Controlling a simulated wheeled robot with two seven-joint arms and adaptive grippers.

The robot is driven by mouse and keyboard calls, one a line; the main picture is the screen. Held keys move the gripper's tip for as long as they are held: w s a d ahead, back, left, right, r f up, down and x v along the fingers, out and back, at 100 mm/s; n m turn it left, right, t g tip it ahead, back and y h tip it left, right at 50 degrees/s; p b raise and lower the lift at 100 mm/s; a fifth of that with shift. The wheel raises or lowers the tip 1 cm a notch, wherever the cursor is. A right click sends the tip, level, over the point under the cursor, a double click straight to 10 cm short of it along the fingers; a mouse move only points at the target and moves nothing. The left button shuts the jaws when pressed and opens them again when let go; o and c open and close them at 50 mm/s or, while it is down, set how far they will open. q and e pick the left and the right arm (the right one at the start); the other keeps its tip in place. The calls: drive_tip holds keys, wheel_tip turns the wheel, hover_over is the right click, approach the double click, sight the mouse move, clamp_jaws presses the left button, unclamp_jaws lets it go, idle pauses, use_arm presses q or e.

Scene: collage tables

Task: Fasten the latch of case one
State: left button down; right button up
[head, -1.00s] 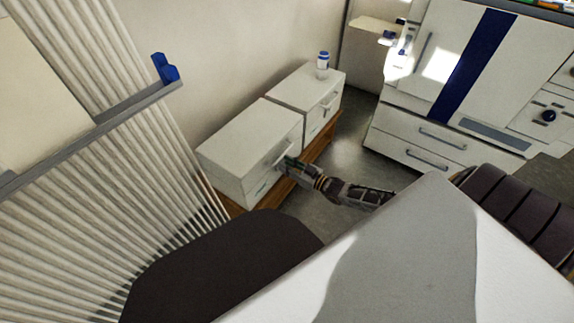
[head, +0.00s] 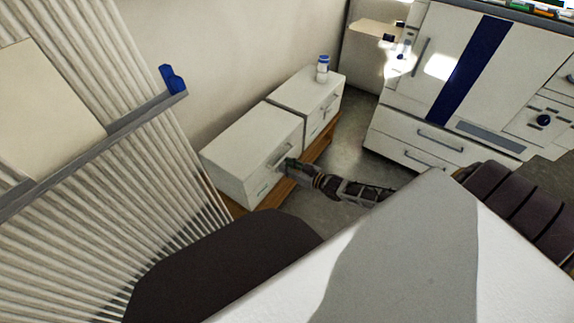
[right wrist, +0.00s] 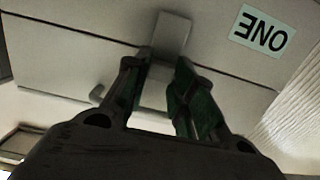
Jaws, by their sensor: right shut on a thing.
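Case one (head: 235,148) is the nearer white box in the head view. In the right wrist view its front (right wrist: 60,62) carries a label reading ONE (right wrist: 262,30), seen upside down. A pale grey latch tab (right wrist: 172,33) lies across the dark seam between the two front panels. My right gripper (head: 287,164) is at the case's front, beside the grey handle (head: 278,154). In the right wrist view its fingers (right wrist: 158,92) are shut around the latch's near part, which is partly hidden. My left gripper is not in view.
A second white case (head: 292,93) stands behind case one, with a blue-capped bottle (head: 323,68) on top. Both rest on a wooden base (head: 322,143). A white cabinet (head: 405,100) stands at the right. Grey floor (head: 352,130) is open between them.

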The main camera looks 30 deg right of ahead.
drive_tip(key=shift+w+r, duration=0.15)
drive_tip(key=o, duration=1)
drive_tip(key=shift+w+a, duration=0.1)
drive_tip(key=shift+a, duration=0.05)
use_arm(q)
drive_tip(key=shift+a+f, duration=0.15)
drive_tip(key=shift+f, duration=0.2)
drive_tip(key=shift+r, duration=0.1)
use_arm(e)
drive_tip(key=shift+f+v, duration=0.2)
drive_tip(key=shift+v, duration=5.9)
